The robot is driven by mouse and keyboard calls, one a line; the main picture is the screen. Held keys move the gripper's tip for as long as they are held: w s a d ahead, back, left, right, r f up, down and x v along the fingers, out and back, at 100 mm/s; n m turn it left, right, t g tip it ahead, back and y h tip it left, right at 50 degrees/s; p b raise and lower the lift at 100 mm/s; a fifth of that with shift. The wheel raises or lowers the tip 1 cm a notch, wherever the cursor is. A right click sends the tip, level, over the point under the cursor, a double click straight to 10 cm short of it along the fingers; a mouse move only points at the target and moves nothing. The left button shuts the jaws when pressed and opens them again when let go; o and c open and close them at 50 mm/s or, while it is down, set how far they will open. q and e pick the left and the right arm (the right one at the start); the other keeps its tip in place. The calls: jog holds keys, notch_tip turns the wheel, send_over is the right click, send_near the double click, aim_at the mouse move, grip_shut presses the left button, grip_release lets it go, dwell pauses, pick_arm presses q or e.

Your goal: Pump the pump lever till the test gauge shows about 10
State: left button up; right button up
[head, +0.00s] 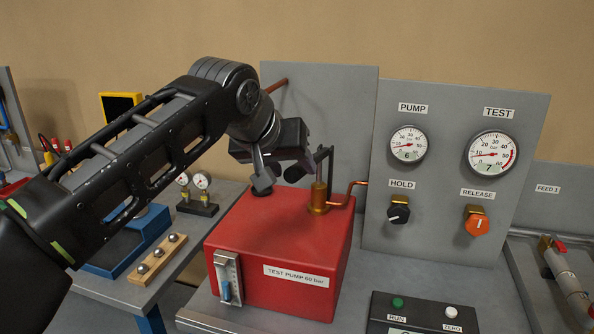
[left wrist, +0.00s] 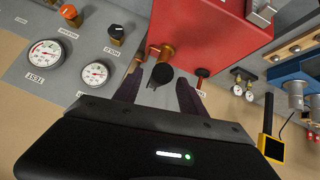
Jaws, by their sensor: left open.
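The red test pump box (head: 280,255) carries a brass cylinder (head: 318,197) with a black lever linkage (head: 325,158) above it. The lever's dark round grip end (left wrist: 162,74) shows in the left wrist view between the spread fingers; I cannot tell contact. My left gripper (head: 279,177) is open just above the box, left of the brass cylinder, and hides part of the lever. It also shows in the left wrist view (left wrist: 157,92). The TEST gauge (head: 492,154) has its needle near the low end and a 7 below it. My right gripper is not in view.
The PUMP gauge (head: 407,145) shows a 6. Below are a black HOLD knob (head: 398,213) and an orange RELEASE knob (head: 478,224). A RUN/ZERO box (head: 425,316) stands in front. A wooden block with steel balls (head: 157,259) lies left. A copper pipe (head: 347,190) leaves the cylinder.

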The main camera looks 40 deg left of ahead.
pick_arm(q)
jog(key=shift+x, duration=1.95)
grip_shut()
